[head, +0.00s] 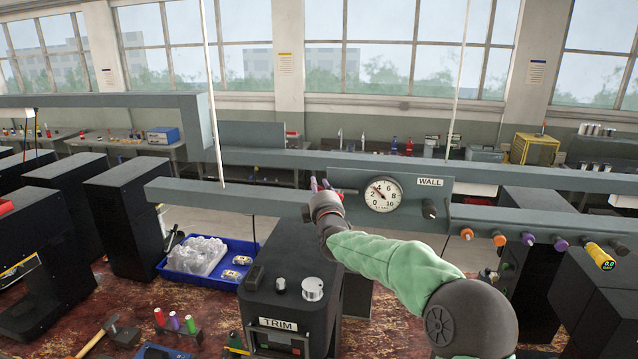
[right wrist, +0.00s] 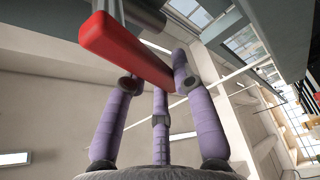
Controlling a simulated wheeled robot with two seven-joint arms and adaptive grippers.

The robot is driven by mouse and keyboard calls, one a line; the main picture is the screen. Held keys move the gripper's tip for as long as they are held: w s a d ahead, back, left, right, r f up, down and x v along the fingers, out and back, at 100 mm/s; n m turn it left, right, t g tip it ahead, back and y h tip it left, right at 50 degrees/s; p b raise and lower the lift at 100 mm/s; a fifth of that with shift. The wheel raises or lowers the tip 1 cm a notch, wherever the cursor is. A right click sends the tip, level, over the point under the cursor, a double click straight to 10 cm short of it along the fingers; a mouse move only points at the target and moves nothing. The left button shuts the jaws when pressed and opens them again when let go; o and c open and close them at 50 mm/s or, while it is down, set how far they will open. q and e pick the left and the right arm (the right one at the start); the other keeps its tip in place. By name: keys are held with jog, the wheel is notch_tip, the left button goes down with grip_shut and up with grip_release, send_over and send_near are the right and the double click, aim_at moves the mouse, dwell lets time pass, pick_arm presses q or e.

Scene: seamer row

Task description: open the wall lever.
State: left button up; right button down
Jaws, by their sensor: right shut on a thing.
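The wall lever is a red bar that shows large in the right wrist view (right wrist: 122,48). In the head view only a small red part of the lever (head: 326,184) shows, at the left of the grey WALL panel (head: 430,215). My right gripper (head: 318,186) is at the lever, with its wrist hiding much of it. In the right wrist view its purple fingers (right wrist: 152,82) are closed around the lever's near end, one on each side and one behind. My left gripper is in neither view.
A round dial gauge (head: 383,194) and a black knob (head: 429,208) sit on the panel right of the lever. Several coloured knobs line the rail to the right. Below stand the TRIM box (head: 290,300) and a blue tray (head: 215,280) with a clear bag.

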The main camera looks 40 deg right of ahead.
dwell(0.3)
jog(key=c, duration=1)
grip_release()
jog(key=shift+w+f, duration=0.1)
jog(key=v, duration=1.2)
